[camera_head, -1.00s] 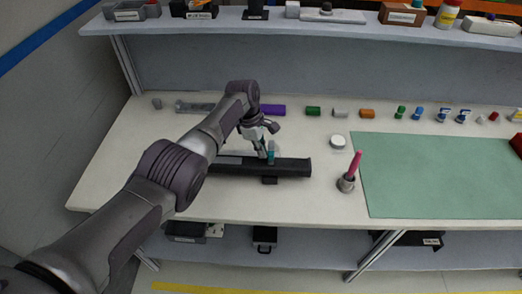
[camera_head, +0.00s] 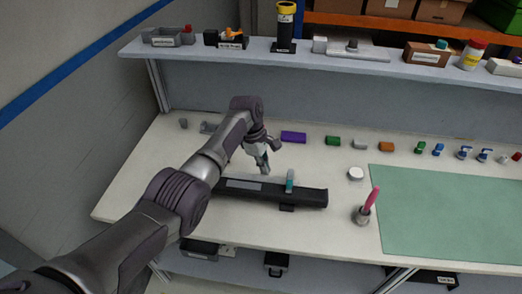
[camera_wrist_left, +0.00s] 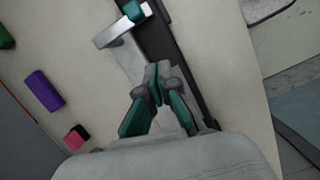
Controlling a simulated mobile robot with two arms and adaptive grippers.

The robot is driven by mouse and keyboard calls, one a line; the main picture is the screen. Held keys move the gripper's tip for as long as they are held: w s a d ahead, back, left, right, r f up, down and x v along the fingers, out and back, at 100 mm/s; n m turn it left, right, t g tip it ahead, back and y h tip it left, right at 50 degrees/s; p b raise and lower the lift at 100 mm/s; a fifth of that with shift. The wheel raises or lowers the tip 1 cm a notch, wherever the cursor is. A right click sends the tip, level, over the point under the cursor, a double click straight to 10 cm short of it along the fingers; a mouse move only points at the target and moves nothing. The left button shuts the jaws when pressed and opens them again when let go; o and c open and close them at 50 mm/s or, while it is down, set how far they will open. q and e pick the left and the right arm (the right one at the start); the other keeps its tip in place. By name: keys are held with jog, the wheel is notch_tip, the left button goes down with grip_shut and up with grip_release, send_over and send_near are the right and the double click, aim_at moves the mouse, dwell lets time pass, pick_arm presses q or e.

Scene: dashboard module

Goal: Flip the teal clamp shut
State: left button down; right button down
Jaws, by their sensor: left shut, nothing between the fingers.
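The teal clamp (camera_head: 289,185) sits on the long black bar (camera_head: 312,197), toward its right end in the head view. In the left wrist view the teal clamp (camera_wrist_left: 133,11) is at the top, with a pale metal lever (camera_wrist_left: 112,32) reaching left past the bar's edge. My left gripper (camera_head: 265,171) is shut and empty, left of the clamp and apart from it. Its teal-padded fingers (camera_wrist_left: 157,82) meet over the bar in the wrist view. My right gripper is not in view.
A white round piece (camera_head: 355,174) and a cup with a pink tool (camera_head: 363,213) stand right of the bar, before the green mat (camera_head: 445,215). A purple block (camera_head: 293,138) and other small pieces line the table's back. A shelf (camera_head: 330,55) runs behind.

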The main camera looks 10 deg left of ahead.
pick_arm(q)
jog(key=v, duration=0.5)
jog(key=shift+s+r+b, duration=0.1)
jog(key=shift+s+b, duration=0.1)
jog(key=shift+b, duration=0.2)
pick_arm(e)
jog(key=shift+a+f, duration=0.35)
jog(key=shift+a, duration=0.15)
pick_arm(q)
jog(key=shift+d, duration=0.1)
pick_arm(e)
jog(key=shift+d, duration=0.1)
